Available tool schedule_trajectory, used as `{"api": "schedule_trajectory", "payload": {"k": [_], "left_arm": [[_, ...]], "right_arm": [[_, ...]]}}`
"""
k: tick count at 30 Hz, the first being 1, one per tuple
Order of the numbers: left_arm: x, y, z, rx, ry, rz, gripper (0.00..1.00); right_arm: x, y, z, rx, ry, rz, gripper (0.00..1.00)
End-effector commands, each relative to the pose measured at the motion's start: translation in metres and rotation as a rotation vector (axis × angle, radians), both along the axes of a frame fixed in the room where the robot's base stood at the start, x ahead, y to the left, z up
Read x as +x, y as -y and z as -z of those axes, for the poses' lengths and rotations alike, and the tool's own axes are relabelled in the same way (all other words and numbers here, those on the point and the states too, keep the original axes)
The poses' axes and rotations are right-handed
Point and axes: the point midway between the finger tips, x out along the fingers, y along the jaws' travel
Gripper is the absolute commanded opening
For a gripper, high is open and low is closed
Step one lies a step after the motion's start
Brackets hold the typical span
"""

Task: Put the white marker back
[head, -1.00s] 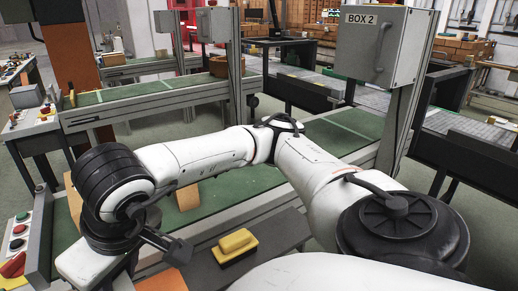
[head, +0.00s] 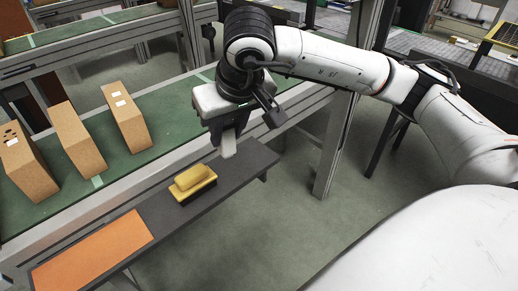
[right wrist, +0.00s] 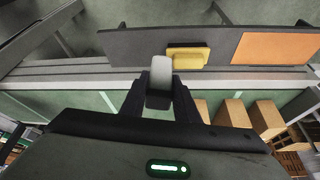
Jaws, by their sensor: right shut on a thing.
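My right gripper (head: 226,132) points down above the right part of a dark narrow shelf (head: 243,163). It is shut on the white marker (head: 229,146), whose pale end sticks out below the fingers. In the right wrist view the marker (right wrist: 160,80) shows as a pale, rounded block between the two dark fingers (right wrist: 160,97). The marker appears to be just over the shelf; I cannot tell whether it touches it. My left gripper is not in view.
A yellow block on a black base (head: 194,182) sits on the shelf, left of the marker. An orange mat (head: 92,252) covers the shelf's left end. Several cardboard boxes (head: 78,138) stand on the green conveyor (head: 168,112) behind. The shelf's right end is bare.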

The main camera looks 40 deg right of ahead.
Motion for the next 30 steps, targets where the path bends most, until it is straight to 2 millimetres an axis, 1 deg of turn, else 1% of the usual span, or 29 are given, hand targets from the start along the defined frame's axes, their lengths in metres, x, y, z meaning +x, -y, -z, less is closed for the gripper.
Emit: {"api": "schedule_trajectory", "payload": {"k": [1,3,6,9,12,14,18,21,26,30], "left_arm": [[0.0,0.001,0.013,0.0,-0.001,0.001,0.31],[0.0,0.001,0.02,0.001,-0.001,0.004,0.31],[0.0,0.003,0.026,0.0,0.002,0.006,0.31],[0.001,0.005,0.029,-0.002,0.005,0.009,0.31],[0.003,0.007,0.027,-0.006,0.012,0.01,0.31],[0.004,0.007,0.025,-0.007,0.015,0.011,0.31],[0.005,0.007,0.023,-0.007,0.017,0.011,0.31],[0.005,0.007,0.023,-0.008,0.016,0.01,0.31],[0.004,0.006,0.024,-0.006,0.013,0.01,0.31],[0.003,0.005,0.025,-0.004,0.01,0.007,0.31]], "right_arm": [[0.02,0.016,0.013,0.004,-0.002,0.041,0.14],[0.042,0.039,0.02,0.004,-0.003,0.086,0.14],[0.065,0.07,0.031,0.002,-0.01,0.139,0.14],[0.079,0.093,0.039,0.0,-0.019,0.173,0.14],[0.086,0.105,0.046,-0.002,-0.027,0.192,0.14],[0.087,0.109,0.054,-0.003,-0.031,0.196,0.14],[0.086,0.109,0.08,-0.004,-0.033,0.196,0.14],[0.086,0.109,0.096,-0.004,-0.03,0.196,0.14],[0.087,0.109,0.108,-0.003,-0.028,0.197,0.14],[0.086,0.109,0.124,-0.004,-0.031,0.197,0.14]]}}
